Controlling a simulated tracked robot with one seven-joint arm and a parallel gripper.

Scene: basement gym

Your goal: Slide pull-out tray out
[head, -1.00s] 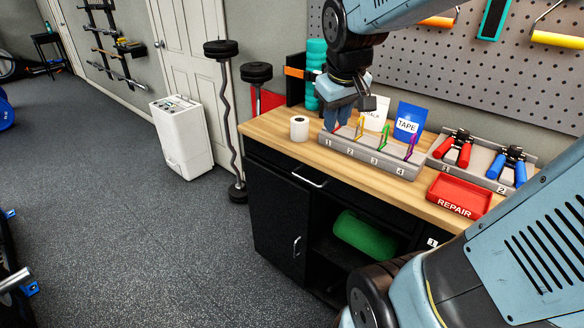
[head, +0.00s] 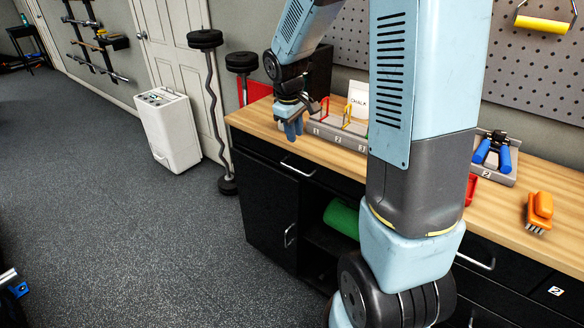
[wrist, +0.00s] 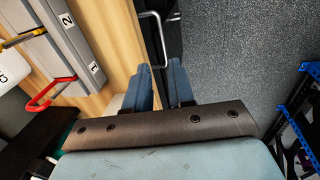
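The black workbench front (head: 266,203) has a drawer at its upper left with a silver bar handle (head: 298,167). No part is labelled as a pull-out tray; this drawer front looks closed. My gripper (head: 291,134) hangs with fingers down near the bench's front left edge, above the handle and apart from it. In the wrist view, the two blue fingers of my gripper (wrist: 163,84) are spread with an empty gap. The handle (wrist: 154,38) shows just beyond the fingertips. Another silver handle (head: 476,260) is further right, partly behind my arm.
The wooden top (head: 340,148) carries a grey numbered rack (head: 335,133), a chalk packet (head: 358,100), blue hand grips (head: 492,150) and an orange brush (head: 539,210). A green roll (head: 341,217) lies on the shelf below.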

